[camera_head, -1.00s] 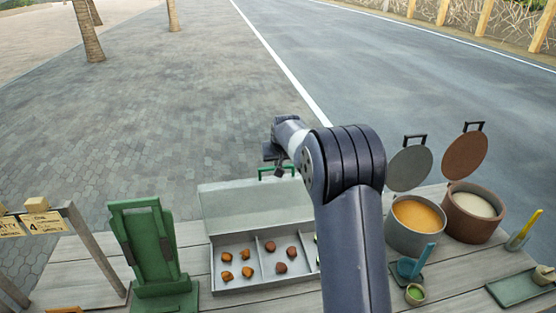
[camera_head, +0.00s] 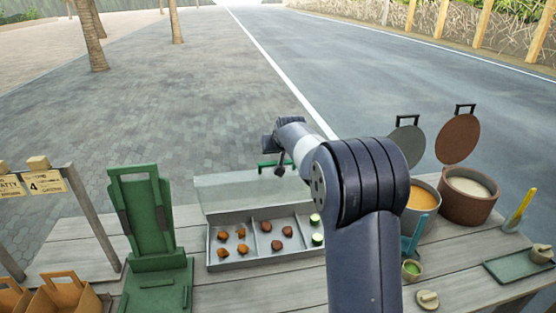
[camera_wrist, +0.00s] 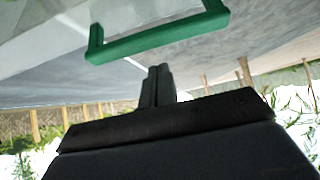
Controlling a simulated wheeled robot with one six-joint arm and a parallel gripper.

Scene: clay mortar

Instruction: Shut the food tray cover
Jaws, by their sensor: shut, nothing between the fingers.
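The food tray (camera_head: 263,263) is a grey compartmented box on the wooden table, with brown pieces and green slices inside. Its pale, see-through cover (camera_head: 250,190) is open and leans up at the tray's back edge. A green handle (camera_head: 266,163) sits on the cover's far edge. My gripper (camera_head: 279,171) is over the far side of the cover, close to the handle. In the wrist view the gripper (camera_wrist: 158,75) is shut and empty, with the green handle (camera_wrist: 155,38) just beyond its fingertips. I cannot tell whether they touch. My arm hides the tray's right end.
A green stand (camera_head: 147,225) is left of the tray. Two lidded pots, one grey (camera_head: 423,200) and one brown (camera_head: 468,205), stand open at right. A small green cup (camera_head: 412,270) is near the front. Paper bags (camera_head: 65,298) are at lower left.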

